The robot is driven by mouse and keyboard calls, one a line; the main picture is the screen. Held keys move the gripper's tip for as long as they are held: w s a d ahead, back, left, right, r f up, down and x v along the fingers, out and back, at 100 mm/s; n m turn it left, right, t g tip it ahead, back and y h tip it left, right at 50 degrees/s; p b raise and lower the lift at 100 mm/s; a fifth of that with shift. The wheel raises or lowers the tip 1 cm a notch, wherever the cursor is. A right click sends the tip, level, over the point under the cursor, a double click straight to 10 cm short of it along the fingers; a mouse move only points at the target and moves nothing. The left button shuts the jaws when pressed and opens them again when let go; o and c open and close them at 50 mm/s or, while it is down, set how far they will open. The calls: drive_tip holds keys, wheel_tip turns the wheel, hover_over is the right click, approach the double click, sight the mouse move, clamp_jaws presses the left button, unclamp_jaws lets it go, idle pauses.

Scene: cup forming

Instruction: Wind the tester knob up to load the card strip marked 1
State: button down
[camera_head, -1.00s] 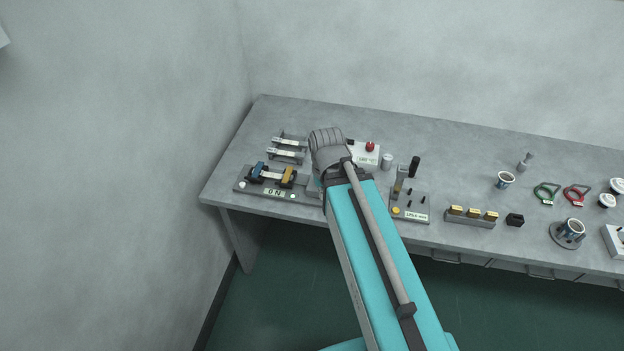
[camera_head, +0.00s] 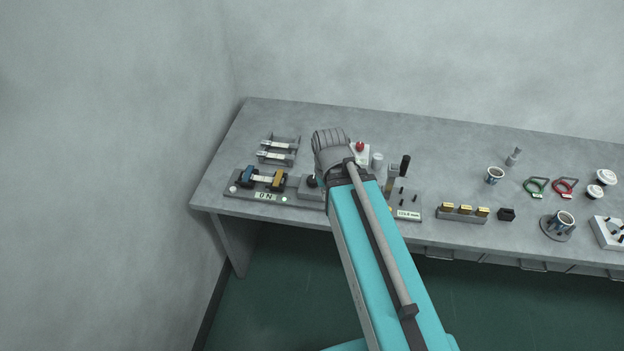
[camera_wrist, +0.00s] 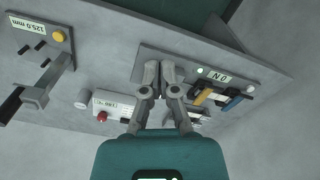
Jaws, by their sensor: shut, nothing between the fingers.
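The tester is a long grey base (camera_head: 228,190) at the left end of the bench. Its display (camera_head: 265,196) reads 0 N. A blue clamp (camera_head: 248,176) and a gold clamp (camera_head: 278,179) stand on it with a pale card strip (camera_head: 264,179) between them; its mark is too small to read. A dark knob (camera_head: 311,181) shows just left of my arm, partly hidden. In the wrist view, my gripper (camera_wrist: 161,70) is shut and empty over the tester's end, beside the display (camera_wrist: 214,75) and gold clamp (camera_wrist: 203,95). The fingers hide whatever lies beneath; contact cannot be told.
A rack (camera_head: 280,150) with pale strips stands behind the tester. Cups and other tools fill the bench's right side.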

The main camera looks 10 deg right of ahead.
sight(313, 179)
drive_tip(key=c, duration=1.3)
unclamp_jaws()
drive_tip(key=shift+c, duration=0.2)
drive_tip(key=shift+o, duration=1)
drive_tip(key=o, duration=0.4)
drive_tip(key=shift+w+n, duration=0.3)
drive_tip(key=shift+w, duration=0.25)
drive_tip(key=o, duration=0.7)
drive_tip(key=w+n, duration=0.1)
drive_tip(key=w, duration=0.1)
drive_tip(key=w+n, duration=0.1)
drive_tip(key=w, duration=0.1)
drive_tip(key=shift+w+d+f+n, duration=0.1)
drive_tip(key=shift+f+n, duration=0.1)
drive_tip(key=shift+n, duration=0.1)
drive_tip(key=w+n, duration=0.3)
drive_tip(key=w, duration=0.1)
drive_tip(key=w+n+b, duration=0.1)
drive_tip(key=w+n, duration=0.3)
drive_tip(key=w, duration=0.1)
drive_tip(key=w+f+n, duration=0.1)
drive_tip(key=w+n, duration=0.2)
drive_tip(key=w, duration=0.1)
drive_tip(key=shift+w+d, duration=0.15)
drive_tip(key=shift+w, duration=0.25)
drive_tip(key=shift+f+b, duration=0.15)
drive_tip(key=shift+b, duration=0.15)
